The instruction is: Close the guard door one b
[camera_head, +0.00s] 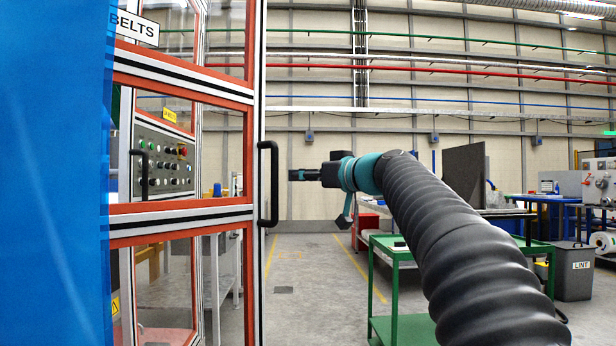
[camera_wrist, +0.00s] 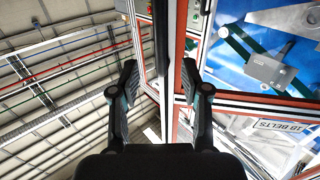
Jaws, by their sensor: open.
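The guard door (camera_head: 180,74) has an orange and pale metal frame with clear panes, and fills the left of the head view. It seems to stand out from the enclosure behind it. Its black upright bar handle (camera_head: 273,184) is on its right edge. My gripper (camera_head: 292,175) is level with the handle, a little to its right, pointing at it with a small gap. In the wrist view, the fingers of my gripper (camera_wrist: 160,78) are spread and empty. A dark upright bar, likely the handle (camera_wrist: 161,38), shows ahead between them.
A BELTS sign (camera_head: 134,24) hangs at top left, beside a blue sheet (camera_head: 50,180). A control panel (camera_head: 163,165) and a second black handle (camera_head: 141,175) show behind the door. A green cart (camera_head: 405,325) stands right of centre. Open floor (camera_head: 310,290) lies between door and cart.

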